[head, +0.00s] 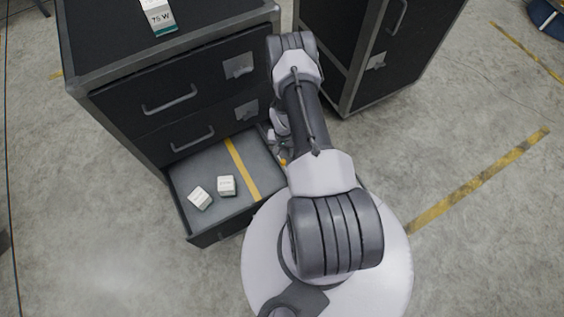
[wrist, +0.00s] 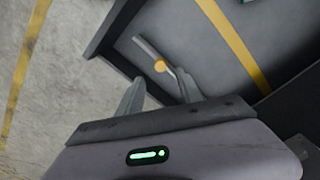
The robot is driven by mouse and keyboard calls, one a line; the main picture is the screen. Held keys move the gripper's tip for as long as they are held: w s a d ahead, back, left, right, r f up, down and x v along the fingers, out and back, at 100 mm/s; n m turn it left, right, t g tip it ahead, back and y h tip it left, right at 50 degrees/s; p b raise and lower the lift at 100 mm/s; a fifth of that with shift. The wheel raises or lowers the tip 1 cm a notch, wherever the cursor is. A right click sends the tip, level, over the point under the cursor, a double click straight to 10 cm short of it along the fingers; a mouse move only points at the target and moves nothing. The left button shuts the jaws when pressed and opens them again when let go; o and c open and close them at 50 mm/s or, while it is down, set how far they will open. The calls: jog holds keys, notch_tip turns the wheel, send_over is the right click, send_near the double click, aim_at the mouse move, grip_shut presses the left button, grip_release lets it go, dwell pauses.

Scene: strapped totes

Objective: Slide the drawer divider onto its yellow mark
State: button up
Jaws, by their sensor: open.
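The open drawer (head: 205,226) has a yellow mark (head: 242,168), a stripe across its grey floor. The stripe also shows in the wrist view (wrist: 232,42). The divider (wrist: 148,48) is a thin grey plate with a round orange-yellow knob (wrist: 160,66), at a distance left of the stripe in the wrist view. In the head view my arm hides most of it; only a bit of orange shows. My gripper (wrist: 159,76) is open, its two fingers apart with the knob between or just beyond their tips. Whether they touch it cannot be told.
Two small white boxes (head: 200,198) (head: 226,186) lie in the drawer on the far side of the stripe from my gripper. The black cabinet (head: 165,75) has shut drawers above and a carton (head: 158,16) on top. Another black case (head: 365,50) stands to the right.

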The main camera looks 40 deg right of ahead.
aim_at(283, 161)
notch_tip(283, 161, down, 7)
jog(key=shift+f+b, duration=0.1)
jog(key=shift+b, duration=1.1)
jog(key=shift+c, duration=0.2)
grip_shut()
jog(key=shift+a, duration=0.1)
